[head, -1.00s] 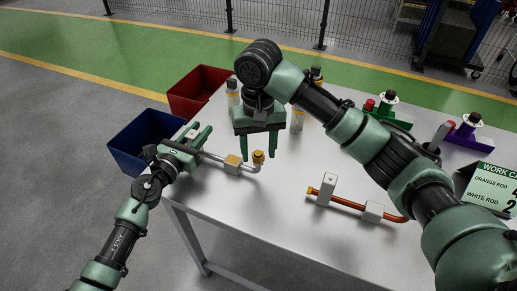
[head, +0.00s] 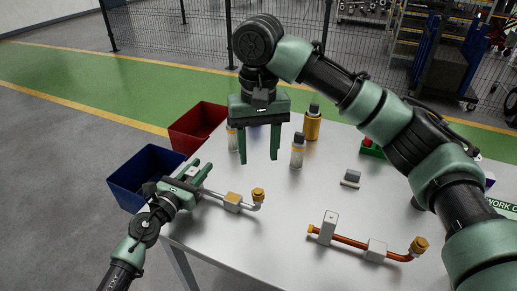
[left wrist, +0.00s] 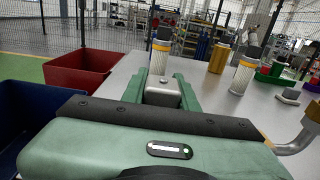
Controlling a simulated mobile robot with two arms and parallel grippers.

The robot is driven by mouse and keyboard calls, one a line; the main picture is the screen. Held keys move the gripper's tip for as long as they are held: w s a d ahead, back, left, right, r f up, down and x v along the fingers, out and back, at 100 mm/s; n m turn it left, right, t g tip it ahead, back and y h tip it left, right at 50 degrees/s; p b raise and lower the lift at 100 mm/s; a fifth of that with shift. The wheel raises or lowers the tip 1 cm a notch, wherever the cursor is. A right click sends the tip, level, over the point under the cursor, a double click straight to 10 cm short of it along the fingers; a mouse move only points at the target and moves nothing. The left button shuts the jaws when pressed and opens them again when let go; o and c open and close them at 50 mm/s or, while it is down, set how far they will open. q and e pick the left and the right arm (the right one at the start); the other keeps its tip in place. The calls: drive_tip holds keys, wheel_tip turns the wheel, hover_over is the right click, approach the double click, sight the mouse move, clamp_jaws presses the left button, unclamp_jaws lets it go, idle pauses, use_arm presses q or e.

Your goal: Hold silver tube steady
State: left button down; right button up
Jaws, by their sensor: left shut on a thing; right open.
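The silver tube (head: 218,195) lies near the left edge of the table in the head view, with a tan block (head: 233,201) on it and a bent end with a brass fitting (head: 258,195). My left gripper (head: 204,171) is shut on the silver tube near its left end. In the left wrist view a metal block (left wrist: 162,92) sits between the fingers, and the tube's bent end (left wrist: 300,138) shows at the right. My right gripper (head: 259,158) is open and empty, pointing down above the table behind the tube.
A copper tube (head: 350,241) with silver blocks lies at the front right. White-and-orange bottles (head: 297,152) and an amber bottle (head: 312,124) stand at the back. A blue bin (head: 146,180) and red bin (head: 200,128) are left of the table. A small grey block (head: 350,178) lies mid-table.

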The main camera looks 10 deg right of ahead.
idle(0.3)
use_arm(q)
drive_tip(key=c, duration=1)
unclamp_jaws()
